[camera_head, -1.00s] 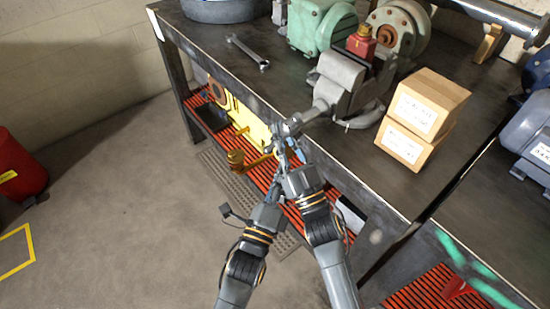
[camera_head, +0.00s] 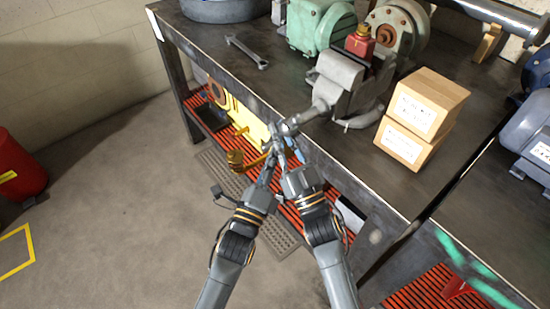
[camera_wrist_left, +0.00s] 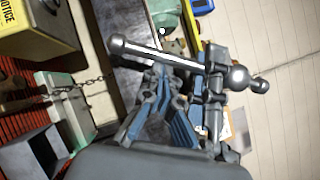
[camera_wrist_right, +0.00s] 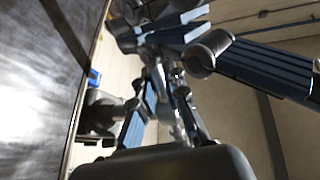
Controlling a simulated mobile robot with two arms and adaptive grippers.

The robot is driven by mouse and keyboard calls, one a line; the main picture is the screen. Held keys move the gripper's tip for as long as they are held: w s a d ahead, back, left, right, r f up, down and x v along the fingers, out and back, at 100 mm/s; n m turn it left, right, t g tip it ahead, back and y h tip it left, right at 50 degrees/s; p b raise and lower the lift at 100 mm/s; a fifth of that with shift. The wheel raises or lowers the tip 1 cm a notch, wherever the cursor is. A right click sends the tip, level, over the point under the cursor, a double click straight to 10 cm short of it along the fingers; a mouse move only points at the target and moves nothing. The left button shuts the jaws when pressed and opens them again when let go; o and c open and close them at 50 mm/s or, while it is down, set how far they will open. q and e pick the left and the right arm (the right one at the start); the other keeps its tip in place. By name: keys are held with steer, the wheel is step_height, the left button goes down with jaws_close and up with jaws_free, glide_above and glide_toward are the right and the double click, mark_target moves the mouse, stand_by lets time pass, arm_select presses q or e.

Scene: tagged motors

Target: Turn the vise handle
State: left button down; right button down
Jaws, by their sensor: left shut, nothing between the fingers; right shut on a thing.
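The grey vise (camera_head: 345,84) stands on the bench edge, its screw end pointing towards me. The steel vise handle (camera_wrist_left: 165,52) crosses the left wrist view as a bar with round ends. My right gripper (camera_head: 281,148) is shut on the handle, just off the bench front; the contact is partly hidden in the head view. My left gripper (camera_head: 269,168) is shut and empty, just below and left of the right one. In the left wrist view its fingertips (camera_wrist_left: 163,75) are close to the bar; whether they touch it is unclear.
Two stacked cardboard boxes (camera_head: 422,117) stand right of the vise. A wrench (camera_head: 247,52) lies on the bench (camera_head: 290,82) to the left. Below, a yellow unit (camera_head: 245,118) sits on the red slatted shelf (camera_head: 213,130).

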steer(key=c, duration=1.4)
jaws_free()
steer(key=shift+f, duration=0.35)
steer(key=shift+o, duration=0.2)
steer(key=shift+a+r, duration=0.2)
steer(key=shift+a, duration=0.05)
arm_select(q)
steer(key=shift+a+r, duration=0.35)
steer(key=shift+a, duration=0.2)
arm_select(e)
steer(key=shift+d, duration=0.1)
